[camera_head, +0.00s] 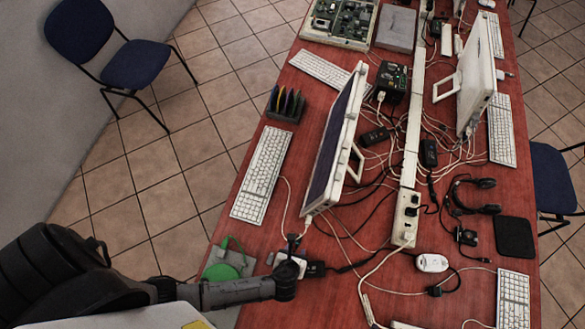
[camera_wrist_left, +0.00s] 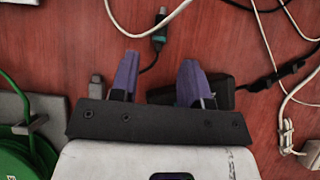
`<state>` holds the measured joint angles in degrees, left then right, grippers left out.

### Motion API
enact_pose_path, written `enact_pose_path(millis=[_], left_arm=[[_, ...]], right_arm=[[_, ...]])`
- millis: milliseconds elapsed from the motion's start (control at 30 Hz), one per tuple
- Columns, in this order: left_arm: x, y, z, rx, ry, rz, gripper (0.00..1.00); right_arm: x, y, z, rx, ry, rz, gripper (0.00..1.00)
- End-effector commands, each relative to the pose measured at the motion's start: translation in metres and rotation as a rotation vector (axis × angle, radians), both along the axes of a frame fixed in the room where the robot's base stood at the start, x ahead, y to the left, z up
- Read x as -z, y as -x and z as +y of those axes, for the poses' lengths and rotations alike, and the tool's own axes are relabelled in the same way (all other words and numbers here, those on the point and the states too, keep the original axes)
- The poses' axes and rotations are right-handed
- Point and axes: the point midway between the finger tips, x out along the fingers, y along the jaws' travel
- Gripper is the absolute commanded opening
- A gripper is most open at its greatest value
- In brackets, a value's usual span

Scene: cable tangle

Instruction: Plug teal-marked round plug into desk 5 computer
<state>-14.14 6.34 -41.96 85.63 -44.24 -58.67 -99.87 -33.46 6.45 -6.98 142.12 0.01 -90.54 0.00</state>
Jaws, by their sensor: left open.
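In the left wrist view a small plug with a teal band (camera_wrist_left: 158,40) lies on the red table, with a thin dark cable trailing from it. My left gripper (camera_wrist_left: 157,82) is open, its two purple fingers pointing toward the plug. The plug is beyond the fingertips, roughly in line with the gap, and nothing is held. In the head view my left gripper (camera_head: 286,285) is low over the near left part of the table; the plug cannot be made out there. A white all-in-one computer (camera_head: 341,140) stands beyond it; no desk number is legible. My right gripper is not in view.
A black adapter (camera_wrist_left: 220,94) lies under the right finger. A green spool (camera_wrist_left: 22,155) is at left. White cables cross the table. A power strip (camera_head: 406,215), a keyboard (camera_head: 260,175), a mouse (camera_head: 432,263) and a second computer (camera_head: 475,85) stand around.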

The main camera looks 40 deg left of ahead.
Motion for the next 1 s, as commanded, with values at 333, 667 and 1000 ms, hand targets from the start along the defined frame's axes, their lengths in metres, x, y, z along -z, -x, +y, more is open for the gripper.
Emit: enact_pose_path(millis=[333,667,1000], left_arm=[[0.028,-0.020,0.007,-0.003,0.000,0.000,0.43],[0.040,-0.029,0.010,-0.002,0.000,0.000,0.43],[0.041,-0.029,0.010,-0.003,0.001,0.001,0.43]], right_arm=[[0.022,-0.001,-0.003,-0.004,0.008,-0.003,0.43],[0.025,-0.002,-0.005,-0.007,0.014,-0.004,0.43],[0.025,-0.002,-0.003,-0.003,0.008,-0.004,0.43]])
